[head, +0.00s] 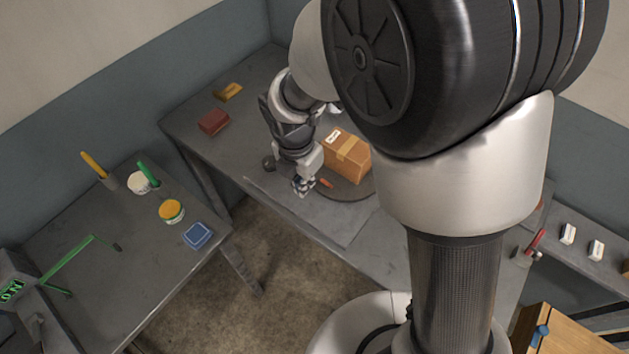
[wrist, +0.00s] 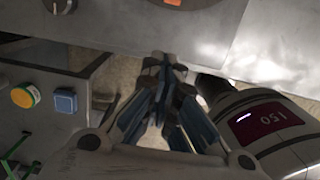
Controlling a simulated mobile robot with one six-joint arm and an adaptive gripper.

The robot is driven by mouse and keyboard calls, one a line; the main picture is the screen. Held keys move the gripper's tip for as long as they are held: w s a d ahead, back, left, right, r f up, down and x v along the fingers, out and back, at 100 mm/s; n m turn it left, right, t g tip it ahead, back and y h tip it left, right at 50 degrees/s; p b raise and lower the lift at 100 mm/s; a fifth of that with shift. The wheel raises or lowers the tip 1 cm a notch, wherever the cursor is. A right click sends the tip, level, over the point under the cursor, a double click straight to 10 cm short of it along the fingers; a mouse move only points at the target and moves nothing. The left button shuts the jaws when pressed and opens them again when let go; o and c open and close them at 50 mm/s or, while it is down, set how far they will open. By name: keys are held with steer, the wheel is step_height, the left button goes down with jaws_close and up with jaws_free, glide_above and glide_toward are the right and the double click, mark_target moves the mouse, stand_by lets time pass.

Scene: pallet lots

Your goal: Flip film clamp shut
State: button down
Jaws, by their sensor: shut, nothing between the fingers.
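A small orange piece (head: 326,183), which looks like the film clamp, lies by the round turntable (head: 352,192), in front of a cardboard box (head: 347,156). It also shows at the top edge of the wrist view (wrist: 173,2), cut off by the frame. Whether it is up or folded down is too small to tell. My gripper (head: 303,186) is just left of the orange piece in the head view, near the bench's front edge, apart from it. In the wrist view my gripper (wrist: 168,67) has its fingers together, with nothing between them.
A dark knob (head: 268,164) is left of my gripper. A red block (head: 213,121) and a yellow item (head: 229,91) lie farther back. The left table holds a yellow-topped tub (head: 171,211), a blue box (head: 198,235) and a green-armed device (head: 75,262).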

steer(key=b, duration=0.4)
glide_above(314, 205)
steer(key=s+a, duration=0.2)
steer(key=f, duration=1)
steer(key=shift+d+f, duration=0.25)
steer(key=shift+f, duration=0.1)
steer(key=shift+w+d+r, duration=0.7)
steer(key=shift+w+r, duration=0.25)
steer(key=shift+w, duration=0.1)
steer(key=shift+w+d+r, duration=0.35)
steer(key=shift+w, duration=0.05)
steer(key=shift+w+d+r+p, duration=0.1)
steer(key=shift+w+r+p, duration=0.05)
steer(key=shift+p, duration=0.25)
steer(key=shift+g+p, duration=0.3)
steer(key=shift+p, duration=0.1)
steer(key=shift+y+p, duration=0.3)
